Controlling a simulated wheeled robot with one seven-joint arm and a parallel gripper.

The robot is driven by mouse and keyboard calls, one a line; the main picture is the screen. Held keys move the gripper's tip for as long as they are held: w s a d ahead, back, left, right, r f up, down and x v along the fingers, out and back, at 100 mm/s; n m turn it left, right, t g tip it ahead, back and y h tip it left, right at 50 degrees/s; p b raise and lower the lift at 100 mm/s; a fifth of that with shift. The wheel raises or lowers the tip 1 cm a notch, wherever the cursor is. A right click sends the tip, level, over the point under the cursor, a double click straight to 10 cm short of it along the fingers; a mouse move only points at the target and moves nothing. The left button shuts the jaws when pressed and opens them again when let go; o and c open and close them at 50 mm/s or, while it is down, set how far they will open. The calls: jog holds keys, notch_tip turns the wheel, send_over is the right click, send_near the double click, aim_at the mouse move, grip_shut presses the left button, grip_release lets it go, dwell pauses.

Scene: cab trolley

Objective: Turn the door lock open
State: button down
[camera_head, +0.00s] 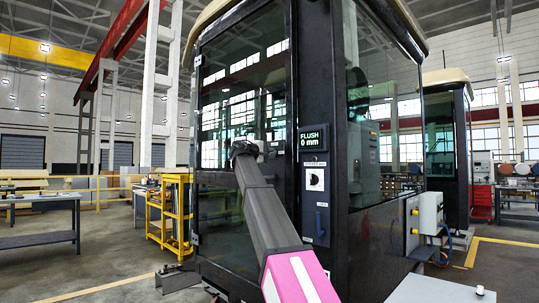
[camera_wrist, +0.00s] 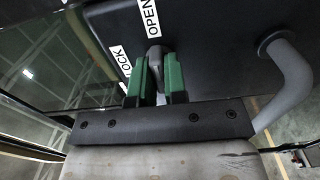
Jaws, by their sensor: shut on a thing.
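My gripper (camera_wrist: 157,72) has its two green fingers shut on the grey lock knob (camera_wrist: 154,51) in the wrist view. The knob stands roughly upright in that picture, its lower part hidden between the fingers. It sits on a dark plate (camera_wrist: 215,35) with a white LOCK label (camera_wrist: 122,66) at its left and a white OPEN label (camera_wrist: 152,16) just above it. In the head view the cab door (camera_head: 222,100) is a tall dark glass panel. My arm reaches to it and hides the knob and fingertips there.
A curved grey handle (camera_wrist: 292,80) stands right of my gripper in the wrist view. A yellow rack (camera_head: 176,215) stands left of the cab.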

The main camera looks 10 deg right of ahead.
dwell(0.3)
jog(key=c, duration=1.2)
grip_release()
jog(key=shift+o, duration=0.2)
jog(key=v, duration=1.1)
jog(key=shift+d, duration=0.1)
jog(key=s+d+f+g+y, duration=0.1)
jog(key=d+f+y, duration=0.1)
jog(key=f, duration=1.4)
jog(key=s+d+f+m+g+y, duration=0.1)
jog(key=s+d+f+g+y, duration=0.15)
jog(key=f, duration=1.35)
jog(key=d+f+g+y, duration=0.1)
jog(key=d+f+y, duration=0.2)
jog(key=f, duration=1.3)
jog(key=s+f+m+g+y, duration=0.3)
jog(key=s+f, duration=1)
jog(key=f, duration=0.3)
jog(key=s+d+f+m+g+y, duration=0.1)
jog(key=s+f+m+g+y, duration=0.2)
jog(key=s+f, duration=1.1)
notch_tip(320, 180, down, 3)
jog(key=shift+s+f+y, duration=0.2)
jog(key=shift+y, duration=0.35)
